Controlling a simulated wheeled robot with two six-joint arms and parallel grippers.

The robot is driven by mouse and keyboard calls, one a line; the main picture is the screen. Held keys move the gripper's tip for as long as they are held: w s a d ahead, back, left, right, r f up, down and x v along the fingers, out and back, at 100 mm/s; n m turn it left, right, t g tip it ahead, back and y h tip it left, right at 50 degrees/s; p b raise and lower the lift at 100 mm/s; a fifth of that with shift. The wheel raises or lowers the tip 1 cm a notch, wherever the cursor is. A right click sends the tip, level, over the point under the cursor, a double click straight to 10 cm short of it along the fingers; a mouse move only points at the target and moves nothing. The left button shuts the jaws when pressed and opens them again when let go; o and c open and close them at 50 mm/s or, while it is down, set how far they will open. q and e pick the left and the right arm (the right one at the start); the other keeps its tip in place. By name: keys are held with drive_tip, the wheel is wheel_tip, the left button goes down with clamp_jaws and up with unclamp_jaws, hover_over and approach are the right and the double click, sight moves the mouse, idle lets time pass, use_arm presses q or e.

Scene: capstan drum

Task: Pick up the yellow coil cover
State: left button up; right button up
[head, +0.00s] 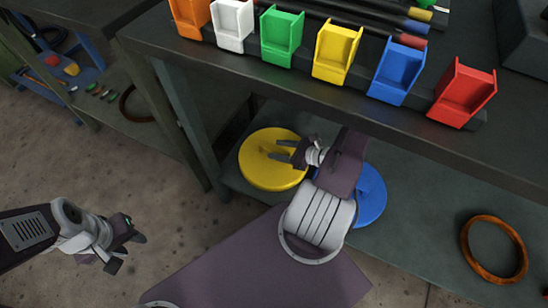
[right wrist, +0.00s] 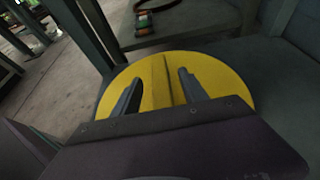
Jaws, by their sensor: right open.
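The yellow coil cover (head: 262,171) is a round disc with a raised ridge across it, lying on the lower shelf under the bench. In the right wrist view the yellow coil cover (right wrist: 218,75) fills the middle, its ridge between the two fingers. My right gripper (head: 283,152) is open over the cover; its fingers (right wrist: 158,88) stand on either side of the ridge. Whether they touch it I cannot tell. My left gripper (head: 125,250) is at the lower left, over the floor, away from the cover; its finger gap is unclear.
A blue disc (head: 371,198) lies on the shelf (head: 420,238), right of the yellow cover and partly behind my right arm. An orange-brown ring (head: 464,240) lies further right. The bench top (head: 290,75) with coloured bins overhangs the shelf. A bench leg (head: 187,125) stands left of the cover.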

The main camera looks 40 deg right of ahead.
clamp_jaws()
idle(1.4)
